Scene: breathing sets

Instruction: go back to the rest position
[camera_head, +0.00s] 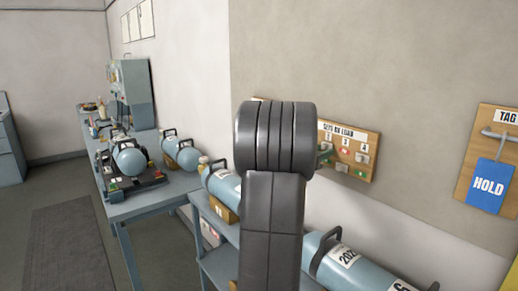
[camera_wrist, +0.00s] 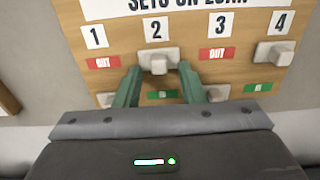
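My gripper (camera_wrist: 160,74) is open in the wrist view, its two green fingers apart. It faces the wooden "SETS ON LOAN" board (camera_wrist: 185,28), which also shows in the head view (camera_head: 371,139). The fingertips are just below and to either side of the white slider under number 2 (camera_wrist: 158,60); I cannot tell whether they touch it. Sliders 2 and 4 (camera_wrist: 275,52) sit high with green labels below. Under 1 and 3, red OUT labels show and the sliders sit low. In the head view my arm hides most of my gripper and part of the board.
A wooden tag board (camera_head: 503,130) with a blue HOLD tag (camera_head: 489,185) hangs at right. Blue cylinders (camera_head: 345,262) lie on a bench below the loan board. A blue table (camera_head: 150,204) with breathing sets stands left. Open floor with a dark mat (camera_head: 68,250) is at far left.

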